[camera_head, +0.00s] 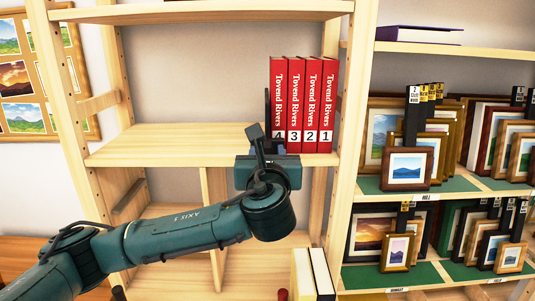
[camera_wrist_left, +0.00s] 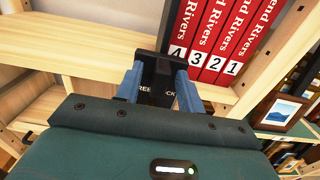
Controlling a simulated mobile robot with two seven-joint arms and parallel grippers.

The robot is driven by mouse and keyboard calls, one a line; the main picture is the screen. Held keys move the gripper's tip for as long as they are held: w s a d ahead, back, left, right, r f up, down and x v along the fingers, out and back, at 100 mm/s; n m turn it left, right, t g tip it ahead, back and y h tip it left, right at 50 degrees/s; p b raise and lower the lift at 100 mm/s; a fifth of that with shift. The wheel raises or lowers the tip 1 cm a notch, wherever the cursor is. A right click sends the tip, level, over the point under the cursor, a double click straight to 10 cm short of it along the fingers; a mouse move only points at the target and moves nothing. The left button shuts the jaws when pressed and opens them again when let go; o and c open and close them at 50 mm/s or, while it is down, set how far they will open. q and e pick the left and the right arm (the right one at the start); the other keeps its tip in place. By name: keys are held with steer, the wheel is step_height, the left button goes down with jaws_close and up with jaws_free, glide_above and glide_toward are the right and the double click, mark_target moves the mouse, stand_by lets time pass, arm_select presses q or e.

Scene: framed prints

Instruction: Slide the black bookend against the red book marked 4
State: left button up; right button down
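Several red books stand upright on the wooden shelf, numbered 4, 3, 2, 1 from left to right. The red book marked 4 (camera_head: 278,90) is leftmost and also shows in the left wrist view (camera_wrist_left: 187,30). The black bookend (camera_head: 267,103) stands upright close along its left side; whether they touch is hard to tell. In the left wrist view the bookend (camera_wrist_left: 158,72) sits between the two blue fingers of my left gripper (camera_wrist_left: 160,88), which look closed on its sides. In the head view this gripper (camera_head: 267,143) is at the shelf's front edge, partly hiding the bookend. My right gripper is not in view.
The shelf board (camera_head: 170,145) left of the bookend is bare. A wooden upright (camera_head: 352,110) stands right of the books. Framed prints (camera_head: 407,168) fill the rack on the right.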

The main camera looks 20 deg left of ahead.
arm_select(q)
steer(key=b+v, duration=0.1)
steer(key=v, duration=1.2)
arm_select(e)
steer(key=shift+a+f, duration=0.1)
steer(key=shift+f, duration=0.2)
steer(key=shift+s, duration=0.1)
